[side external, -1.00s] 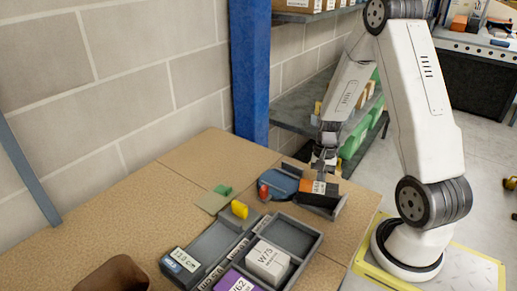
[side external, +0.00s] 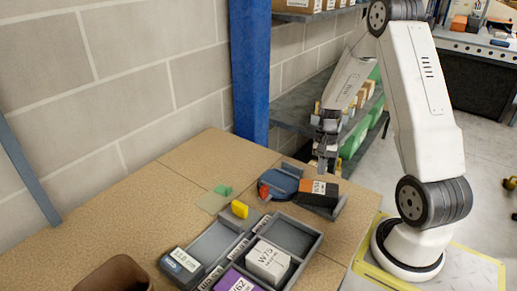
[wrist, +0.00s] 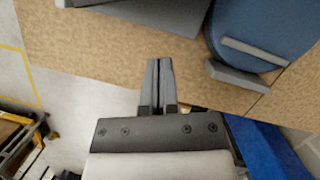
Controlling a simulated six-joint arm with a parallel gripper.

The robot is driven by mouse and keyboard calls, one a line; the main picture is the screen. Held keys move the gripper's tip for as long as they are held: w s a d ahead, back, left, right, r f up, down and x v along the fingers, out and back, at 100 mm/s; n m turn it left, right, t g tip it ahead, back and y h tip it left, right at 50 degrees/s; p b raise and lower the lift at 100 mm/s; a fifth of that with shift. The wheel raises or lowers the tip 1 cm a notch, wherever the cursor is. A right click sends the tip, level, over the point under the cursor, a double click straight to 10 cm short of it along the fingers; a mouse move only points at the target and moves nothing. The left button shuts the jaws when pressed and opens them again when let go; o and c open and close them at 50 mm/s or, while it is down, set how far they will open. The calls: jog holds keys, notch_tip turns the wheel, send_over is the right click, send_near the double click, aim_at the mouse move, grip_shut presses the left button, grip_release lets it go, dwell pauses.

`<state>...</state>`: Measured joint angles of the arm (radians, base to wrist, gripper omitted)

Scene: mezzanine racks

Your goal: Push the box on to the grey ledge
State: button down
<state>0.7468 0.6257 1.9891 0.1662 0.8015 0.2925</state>
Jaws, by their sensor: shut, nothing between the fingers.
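The box (side external: 328,190), dark with an orange top and a white label, lies at the back right of the table. It seems to rest on the grey ledge (side external: 342,206), whose raised end shows to its right. How much of the box's base is on it I cannot tell. My gripper (side external: 321,168) is just above and behind the box, apart from it, pointing down. In the wrist view my gripper (wrist: 159,62) has its fingers together with nothing between them. A grey slab (wrist: 175,15), probably the ledge, shows above the fingertips there; the box is not clearly seen.
A blue rounded holder (side external: 283,181) with a red piece (side external: 263,191) stands left of the box. A grey compartment tray (side external: 312,238) holds a white box (side external: 268,262) and a purple box (side external: 238,281). A yellow block (side external: 240,209) stands nearby. A blue post (side external: 250,75) rises behind the table.

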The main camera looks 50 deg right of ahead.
jog(key=s+v, duration=0.1)
jog(key=v, duration=0.7)
jog(key=shift+w+r, duration=0.2)
jog(key=shift+w, duration=0.25)
jog(key=shift+a, duration=0.1)
jog(key=a+n+t+h, duration=0.3)
jog(key=a+n, duration=1)
jog(key=a, duration=1.2)
jog(key=shift+s+r+t, duration=0.25)
jog(key=shift+s+t, duration=0.05)
jog(key=shift+t, duration=0.2)
